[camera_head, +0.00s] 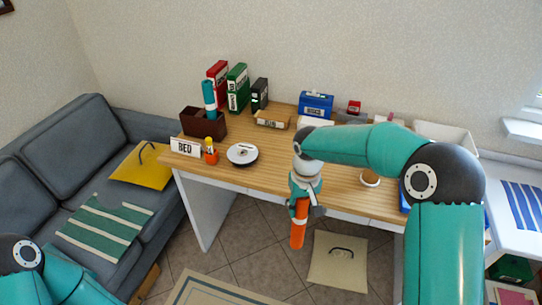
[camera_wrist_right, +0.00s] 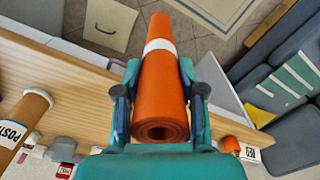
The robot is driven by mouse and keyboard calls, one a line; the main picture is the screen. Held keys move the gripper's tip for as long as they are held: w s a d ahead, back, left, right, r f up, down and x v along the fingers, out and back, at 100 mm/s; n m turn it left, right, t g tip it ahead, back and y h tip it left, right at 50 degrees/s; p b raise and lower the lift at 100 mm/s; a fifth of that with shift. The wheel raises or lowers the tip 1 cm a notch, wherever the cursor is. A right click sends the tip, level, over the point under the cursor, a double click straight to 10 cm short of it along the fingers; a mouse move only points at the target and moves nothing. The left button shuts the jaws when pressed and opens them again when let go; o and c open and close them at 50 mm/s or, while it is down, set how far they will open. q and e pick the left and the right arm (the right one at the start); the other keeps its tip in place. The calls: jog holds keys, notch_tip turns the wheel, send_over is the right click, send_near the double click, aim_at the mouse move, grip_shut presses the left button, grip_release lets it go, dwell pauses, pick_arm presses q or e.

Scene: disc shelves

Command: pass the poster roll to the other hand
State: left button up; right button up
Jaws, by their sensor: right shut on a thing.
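The poster roll (camera_head: 299,224) is an orange tube with a white band. It hangs below my right gripper (camera_head: 305,199), in front of the desk's front edge and above the tiled floor. In the right wrist view the roll (camera_wrist_right: 160,85) lies between the two fingers of my right gripper (camera_wrist_right: 163,100), which is shut on it. Its hollow near end faces the camera. Of my left arm only links show at the lower left of the head view; the left gripper is out of view.

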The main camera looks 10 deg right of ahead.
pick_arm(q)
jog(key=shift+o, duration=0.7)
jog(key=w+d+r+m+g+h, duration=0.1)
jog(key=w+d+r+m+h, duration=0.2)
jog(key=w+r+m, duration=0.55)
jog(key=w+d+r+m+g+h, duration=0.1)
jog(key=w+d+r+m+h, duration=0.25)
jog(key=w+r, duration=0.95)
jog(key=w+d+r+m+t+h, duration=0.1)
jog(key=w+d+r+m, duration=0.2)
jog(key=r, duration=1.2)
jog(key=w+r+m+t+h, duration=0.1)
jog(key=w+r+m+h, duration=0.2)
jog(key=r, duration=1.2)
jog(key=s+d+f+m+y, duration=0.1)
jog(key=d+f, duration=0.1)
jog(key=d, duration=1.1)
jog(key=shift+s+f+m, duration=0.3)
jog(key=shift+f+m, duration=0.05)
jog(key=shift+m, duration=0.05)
pick_arm(e)
jog(key=w+a+r+m, duration=0.1)
jog(key=a+r, duration=0.3)
jog(key=r, duration=0.8)
jog(key=w+a+r+m, duration=0.1)
jog(key=a+r, duration=0.3)
jog(key=r, duration=0.9)
jog(key=shift+w+a+r+m, duration=0.15)
jog(key=shift+w+m, duration=0.1)
jog(key=shift+m, duration=0.45)
